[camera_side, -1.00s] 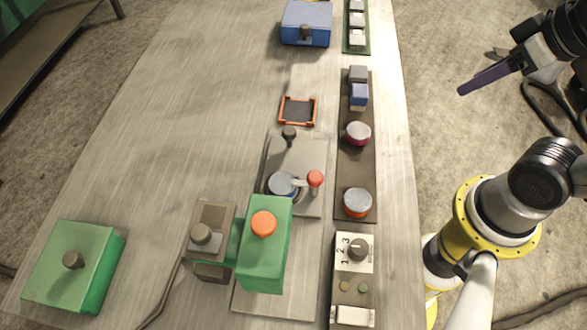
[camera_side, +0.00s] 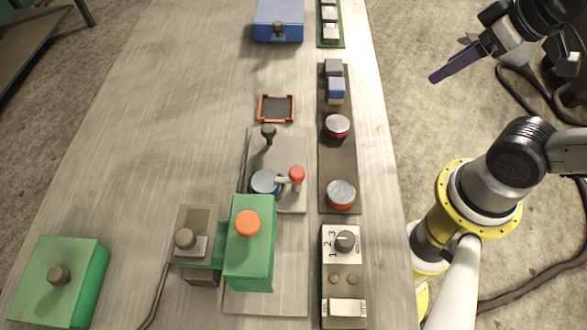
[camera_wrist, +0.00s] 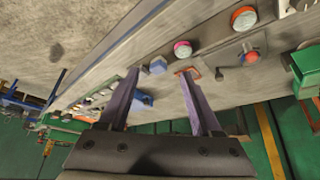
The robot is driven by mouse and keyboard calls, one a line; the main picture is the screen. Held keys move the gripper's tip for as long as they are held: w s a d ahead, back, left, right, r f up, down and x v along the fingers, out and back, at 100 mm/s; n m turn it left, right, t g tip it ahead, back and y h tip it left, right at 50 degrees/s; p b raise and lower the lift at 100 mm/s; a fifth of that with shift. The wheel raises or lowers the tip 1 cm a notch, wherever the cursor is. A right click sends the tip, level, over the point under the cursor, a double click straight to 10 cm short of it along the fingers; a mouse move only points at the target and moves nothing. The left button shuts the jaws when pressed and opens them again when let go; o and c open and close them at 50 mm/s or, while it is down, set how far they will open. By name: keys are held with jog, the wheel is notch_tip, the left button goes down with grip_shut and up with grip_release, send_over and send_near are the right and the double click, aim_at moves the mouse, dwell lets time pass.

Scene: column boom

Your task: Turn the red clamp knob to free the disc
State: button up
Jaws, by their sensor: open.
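The red clamp knob (camera_side: 297,174) sits on a short arm beside a round grey-blue disc (camera_side: 265,182), on a grey plate (camera_side: 290,150) in the middle of the table. In the wrist view the red knob (camera_wrist: 252,57) shows at the upper right, beyond the fingers. My gripper (camera_side: 433,79) is off the table's right side, well away from the knob. In the wrist view my gripper (camera_wrist: 160,80) has two purple fingers spread apart with nothing between them.
A green press-like block with an orange button (camera_side: 248,222) stands just in front of the plate. A dark strip (camera_side: 340,160) with round capped pieces lies to the right. A square orange-edged tray (camera_side: 276,108) is behind. The table's left middle is clear.

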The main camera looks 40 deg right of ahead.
jog(key=w+a+r+n, duration=0.2)
jog(key=w+r+n, duration=0.15)
jog(key=n, duration=0.25)
jog(key=n+g, duration=0.6)
jog(key=n, duration=0.6)
send_over(298, 171)
notch_tip(298, 171, down, 5)
notch_tip(298, 171, down, 14)
jog(key=shift+r, duration=0.2)
grip_shut()
